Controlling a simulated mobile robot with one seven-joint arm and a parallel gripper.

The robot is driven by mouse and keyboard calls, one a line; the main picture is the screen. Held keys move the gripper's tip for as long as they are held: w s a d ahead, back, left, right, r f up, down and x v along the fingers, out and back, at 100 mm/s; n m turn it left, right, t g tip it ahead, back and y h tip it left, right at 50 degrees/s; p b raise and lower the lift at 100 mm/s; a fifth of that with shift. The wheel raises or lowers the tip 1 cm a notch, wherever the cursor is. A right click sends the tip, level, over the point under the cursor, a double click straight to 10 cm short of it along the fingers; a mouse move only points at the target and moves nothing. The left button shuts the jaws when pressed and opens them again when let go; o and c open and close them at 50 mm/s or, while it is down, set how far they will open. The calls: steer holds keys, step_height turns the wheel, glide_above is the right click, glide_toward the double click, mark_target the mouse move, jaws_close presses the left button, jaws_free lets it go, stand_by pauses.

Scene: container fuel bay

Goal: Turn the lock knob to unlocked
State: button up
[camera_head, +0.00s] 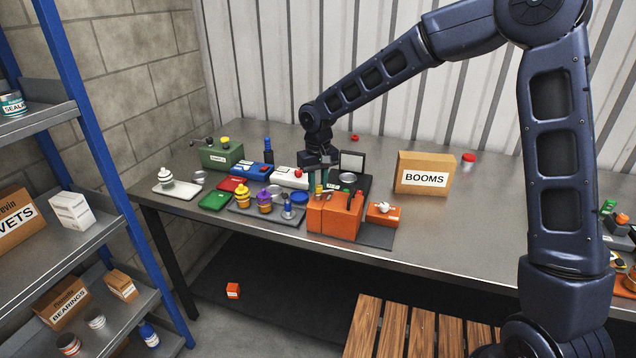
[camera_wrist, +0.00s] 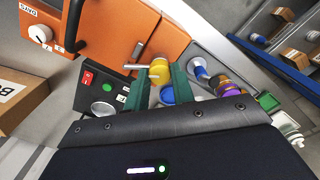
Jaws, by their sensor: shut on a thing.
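My gripper (camera_head: 318,188) is down at the left back part of the large orange case (camera_head: 335,215). In the wrist view its two green fingers (camera_wrist: 161,80) close around a yellow knob (camera_wrist: 160,71) at the edge of the orange case (camera_wrist: 125,30). A short metal lever (camera_wrist: 138,62) sticks out beside the yellow knob. The knob's base is partly hidden, and no locked or unlocked marking is readable. A white dial (camera_wrist: 40,33) with number labels is on a smaller orange box, which stands right of the case in the head view (camera_head: 383,213).
A black unit with red and green switches (camera_wrist: 90,88) lies close to the fingers. Yellow and purple bottles (camera_head: 264,200) stand on a grey tray left of the case. A BOOMS carton (camera_head: 425,174) is to the right. The bench's right middle is clear.

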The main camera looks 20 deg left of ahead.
mark_target(318, 186)
steer(key=n, duration=0.5)
steer(key=shift+n, duration=0.3)
steer(key=n, duration=0.5)
steer(key=shift+n, duration=0.7)
steer(key=o, duration=1)
step_height(318, 186, up, 11)
steer(key=shift+f, duration=0.1)
